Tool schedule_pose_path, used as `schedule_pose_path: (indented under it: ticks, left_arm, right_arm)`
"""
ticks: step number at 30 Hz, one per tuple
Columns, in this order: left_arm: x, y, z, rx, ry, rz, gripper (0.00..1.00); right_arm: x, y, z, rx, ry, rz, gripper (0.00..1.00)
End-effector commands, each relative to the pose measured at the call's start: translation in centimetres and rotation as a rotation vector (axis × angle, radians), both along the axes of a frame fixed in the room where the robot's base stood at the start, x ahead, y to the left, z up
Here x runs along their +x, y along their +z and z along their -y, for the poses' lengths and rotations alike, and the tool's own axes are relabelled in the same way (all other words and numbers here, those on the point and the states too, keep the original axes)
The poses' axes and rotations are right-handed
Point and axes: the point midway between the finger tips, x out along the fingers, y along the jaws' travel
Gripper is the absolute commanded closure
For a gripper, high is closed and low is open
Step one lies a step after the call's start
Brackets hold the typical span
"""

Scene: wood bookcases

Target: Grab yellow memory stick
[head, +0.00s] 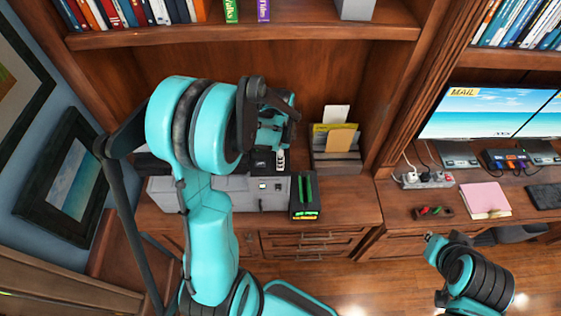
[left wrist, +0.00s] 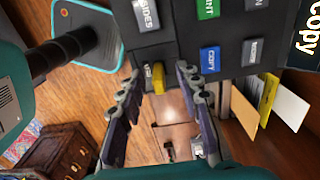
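The yellow memory stick (left wrist: 158,77) shows in the left wrist view as a small yellow piece at the edge of the dark copier panel (left wrist: 225,35). My left gripper (left wrist: 156,92) is open, with one finger on each side of the stick. Its fingers look apart from the stick, but I cannot tell the depth. In the head view my left gripper (head: 278,125) is above the grey copier (head: 262,195), and the stick is hidden there. My right gripper (head: 434,242) is at the lower right, empty as far as I see, and too small to read.
A paper holder (head: 336,140) with a yellow folder stands right of the copier. A dark tray (head: 432,213) with small red and green pieces lies on the right desk, near a pink notebook (head: 486,198) and a power strip (head: 425,179). A shelf of books (head: 150,35) hangs above.

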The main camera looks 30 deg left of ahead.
Motion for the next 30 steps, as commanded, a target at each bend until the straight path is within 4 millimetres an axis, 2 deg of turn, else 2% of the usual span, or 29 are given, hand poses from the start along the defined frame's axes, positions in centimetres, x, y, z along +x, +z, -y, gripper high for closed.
schedule_pose_path:
  ticks: [3,8,9,12,13,25,30]
  left_arm:
    - [0.0,-0.7,0.0,0.0,0.0,0.0,0.66]
    - [0.0,-0.7,0.0,0.0,0.001,0.0,0.66]
    - [0.0,-0.7,0.0,0.0,0.001,0.0,0.68]
    - [0.0,-0.6,0.0,0.0,0.001,0.0,0.95]
    - [0.0,-0.6,0.0,0.0,0.001,0.0,1.0]
    - [0.0,-0.5,0.0,0.0,0.001,0.0,1.0]
    - [0.0,0.6,0.0,0.0,0.001,0.0,1.0]
  right_arm:
    - [0.0,0.0,0.0,0.0,0.0,0.0,1.0]
    - [0.0,0.0,0.0,0.0,0.0,0.0,1.0]
    - [0.0,0.0,0.0,0.0,0.0,0.0,1.0]
    - [0.0,0.0,0.0,0.0,0.0,0.0,1.0]
    - [0.0,0.0,0.0,0.0,0.0,0.0,1.0]
    - [0.0,0.0,0.0,0.0,0.0,0.0,1.0]
    - [0.0,0.1,0.0,0.0,0.0,0.0,1.0]
